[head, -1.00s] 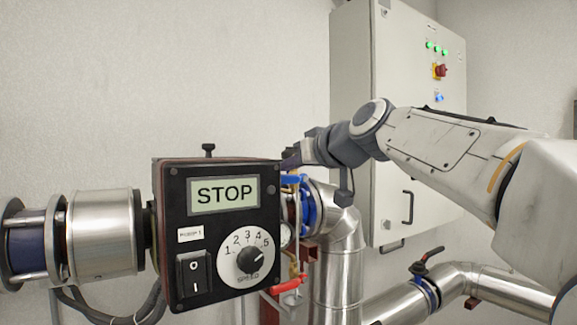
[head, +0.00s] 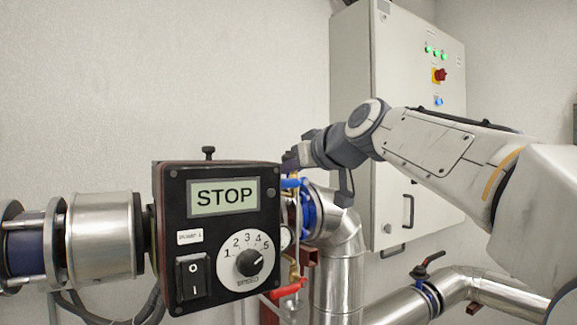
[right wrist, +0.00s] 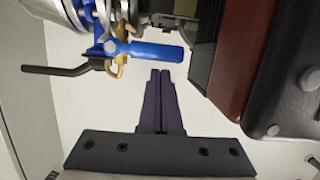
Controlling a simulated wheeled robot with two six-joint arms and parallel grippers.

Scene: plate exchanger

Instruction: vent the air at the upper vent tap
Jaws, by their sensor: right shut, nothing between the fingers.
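The upper vent tap is a brass valve (right wrist: 118,38) with a blue lever handle (right wrist: 152,52), seen near the top of the right wrist view. In the head view the blue handle (head: 290,183) shows just right of the control box, partly hidden by it. My right gripper (right wrist: 160,72) is shut and empty, with its fingertips close to the blue handle; I cannot tell whether they touch. In the head view the right gripper (head: 289,160) is just above the blue handle, beside the box's upper right corner. My left gripper is not in view.
The black control box (head: 177,240) reads STOP and stands close left of the gripper. A red lever (head: 288,290) is lower down. A bent steel pipe (head: 338,275) and a grey cabinet (head: 350,100) are behind. A black lever (head: 428,262) sits on the right pipe.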

